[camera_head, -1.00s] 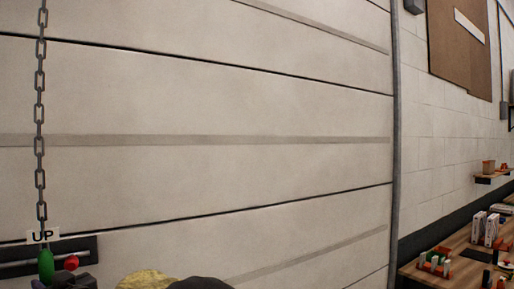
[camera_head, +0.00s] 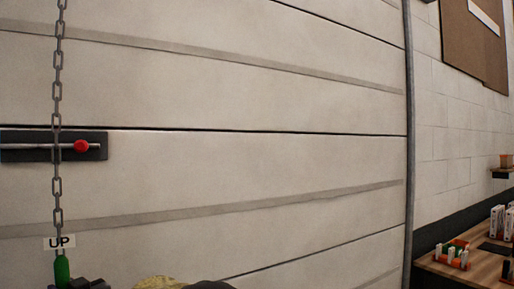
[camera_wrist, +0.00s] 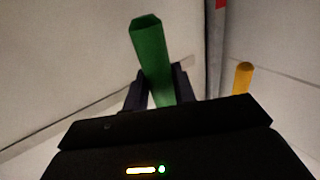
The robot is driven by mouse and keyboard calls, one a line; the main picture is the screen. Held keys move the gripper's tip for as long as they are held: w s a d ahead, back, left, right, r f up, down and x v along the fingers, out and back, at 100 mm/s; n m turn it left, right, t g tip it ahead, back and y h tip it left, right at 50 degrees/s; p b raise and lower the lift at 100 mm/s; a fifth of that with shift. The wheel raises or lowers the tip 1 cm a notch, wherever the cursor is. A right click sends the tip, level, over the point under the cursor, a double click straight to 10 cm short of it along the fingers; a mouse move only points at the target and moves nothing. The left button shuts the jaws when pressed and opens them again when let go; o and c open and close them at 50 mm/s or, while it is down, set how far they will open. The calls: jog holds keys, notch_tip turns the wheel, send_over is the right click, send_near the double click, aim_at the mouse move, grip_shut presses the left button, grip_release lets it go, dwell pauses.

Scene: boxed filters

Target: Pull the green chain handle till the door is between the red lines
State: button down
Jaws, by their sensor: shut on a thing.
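The green chain handle (camera_head: 61,270) hangs at the bottom left of the head view, below a white "UP" tag (camera_head: 59,242) on a dark chain (camera_head: 57,110). In the wrist view the green handle (camera_wrist: 148,45) stands between the two dark fingers of my gripper (camera_wrist: 158,78), which is shut on it. The pale panelled door (camera_head: 250,90) fills most of the head view. A dark latch plate (camera_head: 20,147) with a red knob (camera_head: 81,146) is on the door. A small red strip (camera_wrist: 217,4) shows at the wrist view's top; I cannot tell whether it is a red line.
A yellow handle-like rod (camera_wrist: 243,78) stands right of the green one in the wrist view. A grey vertical pipe or rail (camera_head: 408,150) edges the door. A wooden bench (camera_head: 480,270) with small items stands at the lower right.

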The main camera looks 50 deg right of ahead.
notch_tip(320, 180, down, 12)
jog(key=b, duration=1)
jog(key=shift+f, duration=0.25)
dwell(1.1)
notch_tip(320, 180, up, 24)
jog(key=p, duration=1.9)
jog(key=shift+r+p, duration=0.25)
jog(key=shift+p, duration=0.15)
jog(key=shift+f, duration=0.1)
notch_tip(320, 180, down, 12)
jog(key=b, duration=1.1)
jog(key=shift+f, duration=0.2)
jog(key=shift+r, duration=0.25)
